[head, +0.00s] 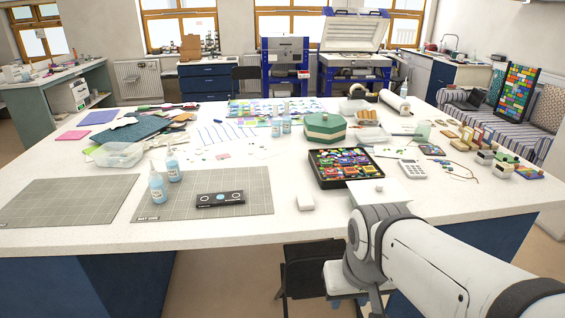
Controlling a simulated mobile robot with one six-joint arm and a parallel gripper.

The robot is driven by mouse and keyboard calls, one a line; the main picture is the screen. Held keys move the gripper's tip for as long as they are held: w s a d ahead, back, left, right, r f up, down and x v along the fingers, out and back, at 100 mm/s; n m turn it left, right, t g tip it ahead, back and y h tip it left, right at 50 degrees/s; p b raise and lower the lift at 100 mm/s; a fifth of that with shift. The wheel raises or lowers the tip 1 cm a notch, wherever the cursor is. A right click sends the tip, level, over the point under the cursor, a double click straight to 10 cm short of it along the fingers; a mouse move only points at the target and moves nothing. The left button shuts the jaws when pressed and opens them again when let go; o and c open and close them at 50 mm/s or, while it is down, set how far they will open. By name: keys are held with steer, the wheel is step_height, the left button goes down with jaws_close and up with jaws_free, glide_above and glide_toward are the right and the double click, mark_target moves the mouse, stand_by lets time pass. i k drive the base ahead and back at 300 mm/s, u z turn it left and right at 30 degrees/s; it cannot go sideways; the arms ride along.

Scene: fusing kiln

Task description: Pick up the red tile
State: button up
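A black tray (318,180) near the front right of the white table holds many small coloured pieces, some of them red. I cannot single out one red tile among them at this size. My arm comes in from the lower right and bends down just in front of the table edge, right of the tray. My gripper (348,301) seems to hang low below the table top, in front of a dark chair. It is small and partly hidden by my arm, so I cannot tell its opening. It is apart from the tray.
Two cutting mats (240,181) lie at the front left, with blue bottles (157,188) and a dark device (220,199). A white block (305,202), a calculator (412,169) and a green-lidded box (324,127) surround the tray. A black chair (300,268) stands under the front edge.

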mark_target(330, 172)
steer(key=i, duration=1)
steer(key=u, duration=0.05)
